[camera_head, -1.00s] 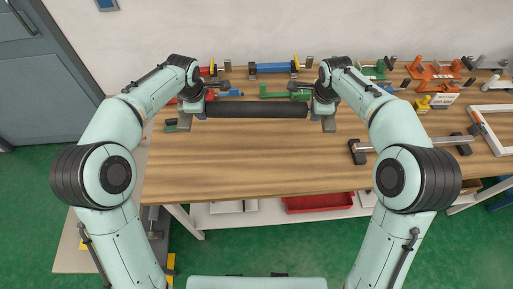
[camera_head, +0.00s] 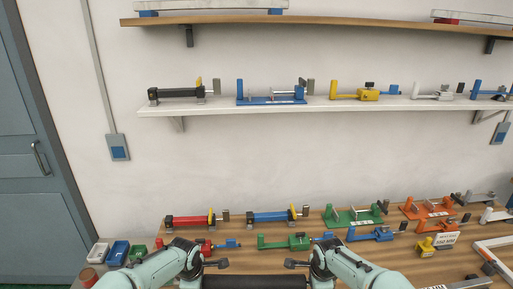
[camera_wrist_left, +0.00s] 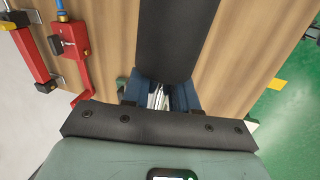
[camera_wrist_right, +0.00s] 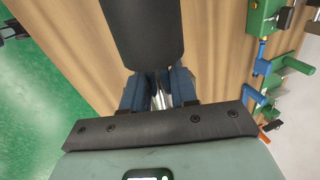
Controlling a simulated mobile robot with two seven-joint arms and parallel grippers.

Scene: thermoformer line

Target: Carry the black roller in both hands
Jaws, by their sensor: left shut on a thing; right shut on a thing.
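The black roller (camera_head: 254,282) lies across the bottom edge of the head view, level between my two arms, with its lower part cut off. My left gripper (camera_wrist_left: 160,96) is shut on the thin silver shaft at one end of the roller, whose dark body also shows in the left wrist view (camera_wrist_left: 178,40). My right gripper (camera_wrist_right: 160,90) is shut on the silver shaft at the other end; the roller body shows in the right wrist view (camera_wrist_right: 143,35). In the head view both gripping points are mostly hidden or out of frame. Wood shows beneath the roller.
The wooden table (camera_head: 290,230) carries several colored clamp fixtures, including a green one (camera_head: 290,242) just beyond the roller. A white shelf (camera_head: 320,105) with more fixtures is on the wall above, and a wooden shelf (camera_head: 320,22) higher up. Small bins (camera_head: 117,252) stand at left.

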